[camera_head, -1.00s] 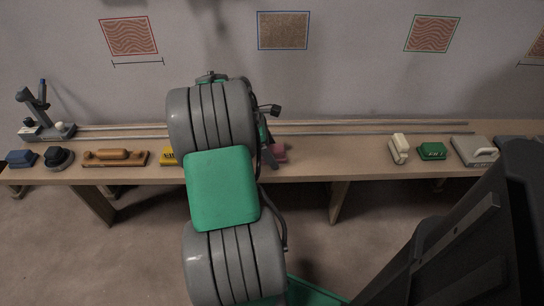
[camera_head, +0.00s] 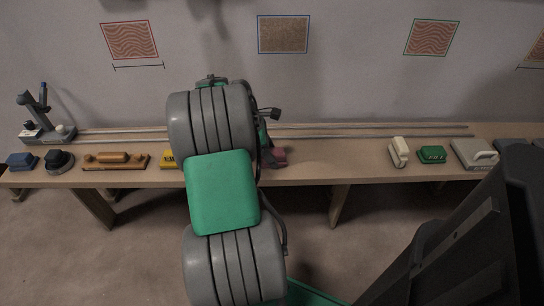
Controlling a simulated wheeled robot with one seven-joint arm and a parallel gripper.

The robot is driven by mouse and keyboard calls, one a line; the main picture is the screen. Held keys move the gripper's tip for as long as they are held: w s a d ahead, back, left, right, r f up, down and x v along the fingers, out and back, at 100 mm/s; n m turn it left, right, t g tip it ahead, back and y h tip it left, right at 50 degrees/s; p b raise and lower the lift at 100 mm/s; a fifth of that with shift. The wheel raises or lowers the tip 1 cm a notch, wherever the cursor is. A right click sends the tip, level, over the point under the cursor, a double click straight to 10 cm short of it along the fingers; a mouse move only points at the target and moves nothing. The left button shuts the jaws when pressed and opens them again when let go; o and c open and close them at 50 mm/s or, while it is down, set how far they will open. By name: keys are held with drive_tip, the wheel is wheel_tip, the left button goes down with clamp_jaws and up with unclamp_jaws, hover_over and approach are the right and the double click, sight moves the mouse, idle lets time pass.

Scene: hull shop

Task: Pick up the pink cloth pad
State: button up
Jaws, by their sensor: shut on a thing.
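The pink cloth pad (camera_head: 279,156) shows as a small pink patch just right of my arm, over the bench; the arm hides the rest of it. My gripper (camera_head: 268,158) is mostly hidden behind my own wrist, with a dark finger part showing beside the pad. It is shut on the pad. Whether the pad is clear of the bench top cannot be told for certain from this view.
The bench (camera_head: 330,172) runs across the view, clear right of the pad up to a cream block (camera_head: 399,152), a green block (camera_head: 432,155) and a grey tool (camera_head: 474,153).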

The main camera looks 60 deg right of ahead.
sight(275, 151)
drive_tip(key=shift+r, duration=0.1)
drive_tip(key=shift+r+p, duration=0.3)
drive_tip(key=shift+r, duration=0.1)
wheel_tip(275, 151, up, 3)
drive_tip(key=shift+f+p, duration=0.1)
drive_tip(key=shift+p, duration=0.8)
drive_tip(key=s+a+r+p, duration=0.3)
drive_tip(key=a+r, duration=0.6)
drive_tip(key=a, duration=0.4)
drive_tip(key=shift+a+p, duration=0.35)
drive_tip(key=shift+p, duration=0.25)
drive_tip(key=shift+r, duration=0.1)
